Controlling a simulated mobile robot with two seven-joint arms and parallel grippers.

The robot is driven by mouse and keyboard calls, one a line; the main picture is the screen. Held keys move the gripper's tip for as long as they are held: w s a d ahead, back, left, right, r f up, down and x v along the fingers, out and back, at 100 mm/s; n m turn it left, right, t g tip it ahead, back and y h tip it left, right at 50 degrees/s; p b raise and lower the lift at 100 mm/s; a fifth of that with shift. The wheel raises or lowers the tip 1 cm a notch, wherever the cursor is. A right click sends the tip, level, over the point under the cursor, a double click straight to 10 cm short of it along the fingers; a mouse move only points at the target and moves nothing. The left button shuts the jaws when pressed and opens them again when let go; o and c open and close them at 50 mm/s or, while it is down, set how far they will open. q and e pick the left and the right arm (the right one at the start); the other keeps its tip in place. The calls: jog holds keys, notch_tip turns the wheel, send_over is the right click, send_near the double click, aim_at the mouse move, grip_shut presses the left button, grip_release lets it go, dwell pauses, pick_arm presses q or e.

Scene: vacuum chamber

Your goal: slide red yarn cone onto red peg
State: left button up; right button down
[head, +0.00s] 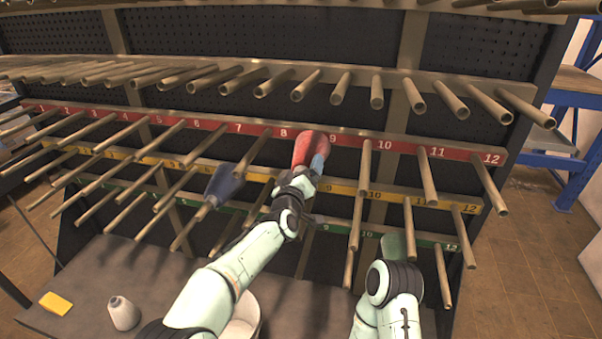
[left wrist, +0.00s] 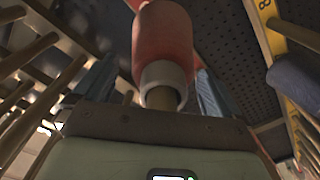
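The red yarn cone (head: 309,148) is at the red-labelled row between labels 8 and 9. In the left wrist view the red cone (left wrist: 163,45) shows its white core end toward me, and a brown peg end (left wrist: 160,98) shows inside that core. The cone appears to sit around this peg. My left gripper (head: 312,172) is at the cone's near end. Its blue-grey fingers stand apart on either side of the peg and core in the wrist view, with visible gaps, so it looks open. My right arm is at the lower right; its gripper does not show.
A dark blue cone (head: 224,184) sits on a lower peg to the left. Bare pegs (head: 427,176) jut out closely on both sides. On the table (head: 180,272) are a yellow block (head: 56,303), a pale cone (head: 123,313) and a partly hidden white bin (head: 243,318).

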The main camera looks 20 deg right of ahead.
pick_arm(q)
jog(key=shift+f, duration=0.2)
jog(key=shift+s+a, duration=0.15)
jog(key=shift+s, duration=0.1)
jog(key=b+v, duration=0.2)
jog(key=v, duration=0.1)
jog(key=b+v, duration=0.1)
jog(key=shift+s+a+f, duration=0.1)
jog(key=shift+s+f, duration=0.15)
jog(key=r+b+v, duration=0.1)
jog(key=b+v, duration=0.2)
jog(key=v, duration=0.5)
pick_arm(e)
jog(key=s+f+g, duration=0.1)
jog(key=s+f, duration=0.6)
jog(key=f, duration=0.1)
pick_arm(q)
jog(key=shift+s+a, duration=0.1)
